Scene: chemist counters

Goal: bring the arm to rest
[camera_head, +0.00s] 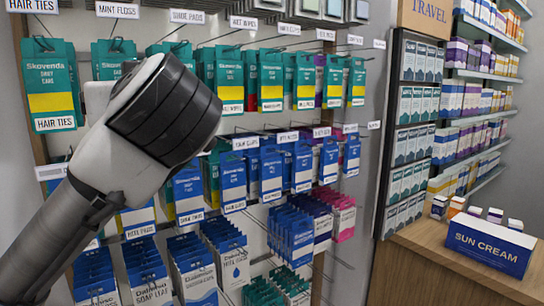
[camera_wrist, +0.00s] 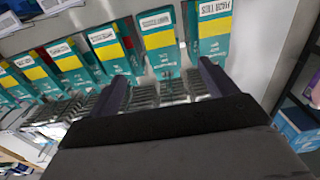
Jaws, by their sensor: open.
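My gripper (camera_wrist: 160,88) shows in the wrist view with its two dark fingers spread apart and nothing between them. Beyond the fingertips hangs a row of teal and yellow packets (camera_wrist: 160,45), apart from the fingers as far as I can tell. In the head view my arm (camera_head: 130,140) rises from the lower left and crosses in front of the pegboard display. The gripper's fingers are hidden there behind the arm's dark end.
Hooks hold teal packets (camera_head: 230,75), blue packets (camera_head: 232,180) and lower rows of blue packs (camera_head: 290,235). A tall box rack (camera_head: 408,120) stands to the right. A wooden counter (camera_head: 440,255) carries a "SUN CREAM" box (camera_head: 490,245). Stocked shelves (camera_head: 475,120) line the far right.

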